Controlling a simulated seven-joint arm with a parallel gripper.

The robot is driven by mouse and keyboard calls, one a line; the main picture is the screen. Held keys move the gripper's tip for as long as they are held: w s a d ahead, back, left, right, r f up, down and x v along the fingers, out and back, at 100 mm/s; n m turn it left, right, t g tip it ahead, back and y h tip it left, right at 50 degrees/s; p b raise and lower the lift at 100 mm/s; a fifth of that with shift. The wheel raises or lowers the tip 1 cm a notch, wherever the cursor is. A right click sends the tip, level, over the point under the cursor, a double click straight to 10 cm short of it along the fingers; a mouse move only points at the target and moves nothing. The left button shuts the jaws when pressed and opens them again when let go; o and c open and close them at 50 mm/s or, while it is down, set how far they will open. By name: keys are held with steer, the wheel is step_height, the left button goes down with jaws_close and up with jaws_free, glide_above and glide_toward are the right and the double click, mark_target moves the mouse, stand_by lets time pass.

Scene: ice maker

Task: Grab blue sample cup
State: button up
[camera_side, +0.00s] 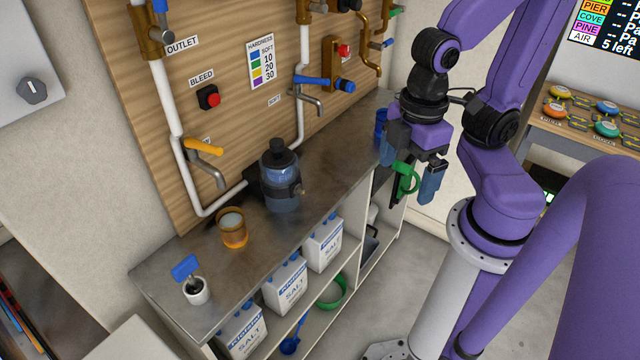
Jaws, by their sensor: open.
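A blue cup-like object (381,116), likely the blue sample cup, stands at the far right end of the metal counter. My gripper partly hides its lower part. My gripper (410,182) hangs pointing down beside the counter's right end, to the right of and nearer than the blue object. Its two blue-tipped fingers are apart. A green ring-shaped thing (407,178) shows between the fingers; I cannot tell whether it is between them or behind.
On the counter (330,185) stand a dark-lidded bottle (280,178), an amber cup (233,230) and a small white pot (197,291). Pipes and taps (205,160) project from the wooden panel.

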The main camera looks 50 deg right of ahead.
steer(key=shift+c, duration=0.6)
